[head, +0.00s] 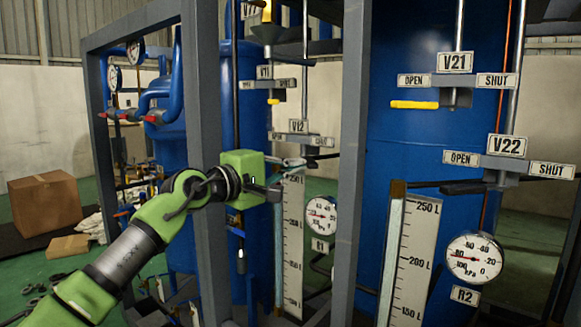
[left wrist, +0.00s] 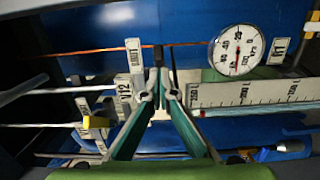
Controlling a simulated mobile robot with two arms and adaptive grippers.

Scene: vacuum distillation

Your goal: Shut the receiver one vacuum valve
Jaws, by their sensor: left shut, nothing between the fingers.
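My left gripper (head: 290,163) is shut and empty, just below the V12 sign (head: 297,126) and its label plate (head: 318,141). In the left wrist view its fingertips (left wrist: 165,85) meet beside the V12 sign (left wrist: 122,88). A dark bar (head: 325,156) shows just right of the fingertips and seems to be the V12 lever. I cannot tell whether they touch. Above it is the V11 sign (head: 264,72), with a yellow lever (head: 273,101) below its plate. The R1 gauge (head: 321,216) hangs to the lower right; it also shows in the wrist view (left wrist: 238,50). My right gripper is out of view.
Grey frame posts (head: 352,150) stand on both sides of the first receiver. A level scale (head: 291,240) is below the gripper. At right are the V21 yellow lever (head: 414,104), V22 black lever (head: 465,187) and R2 gauge (head: 475,258). A cardboard box (head: 43,203) is on the floor at left.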

